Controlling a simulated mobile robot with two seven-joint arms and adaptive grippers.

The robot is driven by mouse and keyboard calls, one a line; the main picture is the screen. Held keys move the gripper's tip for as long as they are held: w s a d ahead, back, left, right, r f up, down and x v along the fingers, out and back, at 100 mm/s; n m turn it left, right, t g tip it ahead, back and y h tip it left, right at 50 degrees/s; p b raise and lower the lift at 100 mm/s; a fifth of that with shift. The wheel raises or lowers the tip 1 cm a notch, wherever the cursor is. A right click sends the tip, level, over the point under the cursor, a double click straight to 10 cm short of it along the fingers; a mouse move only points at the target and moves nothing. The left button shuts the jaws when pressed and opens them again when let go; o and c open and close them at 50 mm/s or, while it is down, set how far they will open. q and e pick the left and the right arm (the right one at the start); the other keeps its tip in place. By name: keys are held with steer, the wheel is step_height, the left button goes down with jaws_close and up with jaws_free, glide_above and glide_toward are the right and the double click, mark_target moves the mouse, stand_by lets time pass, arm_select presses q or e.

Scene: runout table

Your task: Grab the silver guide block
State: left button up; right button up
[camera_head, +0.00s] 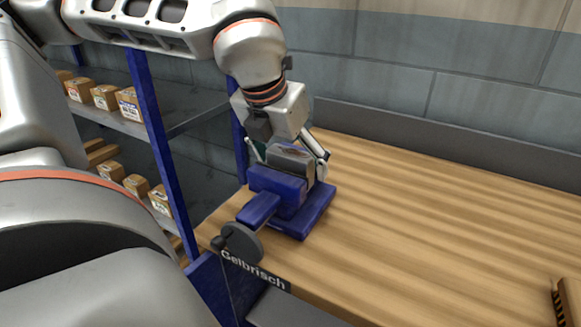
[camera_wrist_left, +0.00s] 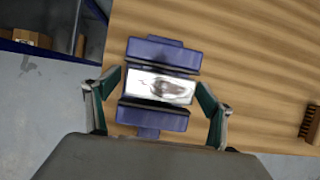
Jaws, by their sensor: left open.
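The silver guide block (camera_head: 291,160) sits in the jaws of a blue vise (camera_head: 282,188) on the near left corner of the wooden table. In the left wrist view the block (camera_wrist_left: 160,87) shows a bright, smudged top between the two blue vise jaws (camera_wrist_left: 150,54). My left gripper (camera_head: 288,158) reaches down over the vise, with its fingers on either side of the block. In the left wrist view the open fingers (camera_wrist_left: 160,106) flank the block's short ends, with a small gap visible at each side. My right gripper is in neither view.
The vise's round handwheel (camera_head: 242,242) faces the table's front edge. A blue-framed shelf (camera_head: 200,112) with cardboard boxes (camera_head: 130,104) stands left of the table. A brown object (camera_head: 566,302) lies at the right edge. The wooden table top (camera_head: 430,215) between is clear.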

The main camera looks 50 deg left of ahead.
arm_select(q)
steer(key=c, duration=1.8)
steer(key=shift+o, duration=0.2)
steer(key=shift+r, duration=0.2)
